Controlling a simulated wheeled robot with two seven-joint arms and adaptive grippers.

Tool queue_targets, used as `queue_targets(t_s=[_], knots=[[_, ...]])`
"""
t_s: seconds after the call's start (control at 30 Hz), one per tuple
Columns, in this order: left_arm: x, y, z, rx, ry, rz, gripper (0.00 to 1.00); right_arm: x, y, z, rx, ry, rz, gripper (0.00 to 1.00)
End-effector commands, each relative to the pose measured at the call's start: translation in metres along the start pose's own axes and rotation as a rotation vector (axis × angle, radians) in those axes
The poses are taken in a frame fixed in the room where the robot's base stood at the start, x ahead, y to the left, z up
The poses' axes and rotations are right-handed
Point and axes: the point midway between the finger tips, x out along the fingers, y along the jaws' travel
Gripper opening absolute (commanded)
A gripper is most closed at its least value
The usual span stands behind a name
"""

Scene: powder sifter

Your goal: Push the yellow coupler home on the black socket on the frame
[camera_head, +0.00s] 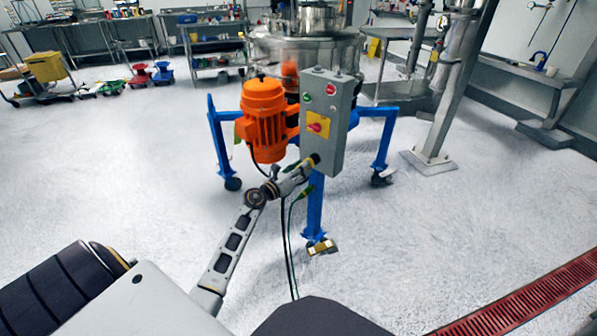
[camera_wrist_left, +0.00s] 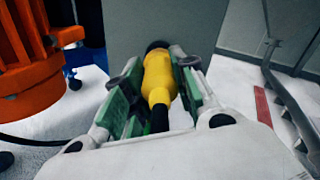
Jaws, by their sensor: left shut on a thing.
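In the left wrist view the yellow coupler (camera_wrist_left: 158,78) sits between the green-padded fingers of my left gripper (camera_wrist_left: 157,66), which is shut on it. A black cable (camera_wrist_left: 159,120) leaves its near end. Its far end meets the black socket (camera_wrist_left: 157,46) at the grey box face; the socket is mostly hidden behind the coupler, and I cannot tell whether a gap is left. In the head view my left gripper (camera_head: 305,170) reaches the lower part of the grey control box (camera_head: 325,95) on the blue frame (camera_head: 315,208). My right gripper is not in view.
An orange motor (camera_head: 264,112) hangs just left of the box; it also shows in the left wrist view (camera_wrist_left: 28,60). Dark cables (camera_head: 287,240) hang below the gripper to the floor. A steel post (camera_head: 445,95) stands right. Open floor (camera_head: 120,180) lies left.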

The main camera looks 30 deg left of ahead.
Motion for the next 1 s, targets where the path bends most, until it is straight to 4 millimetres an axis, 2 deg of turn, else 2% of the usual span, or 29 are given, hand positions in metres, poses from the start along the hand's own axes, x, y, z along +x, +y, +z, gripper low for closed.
queue_targets(t_s=[1.0], knots=[[0.004,0.0001,0.0006,0.001,0.0,0.001,0.01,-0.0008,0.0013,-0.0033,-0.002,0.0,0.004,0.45]])
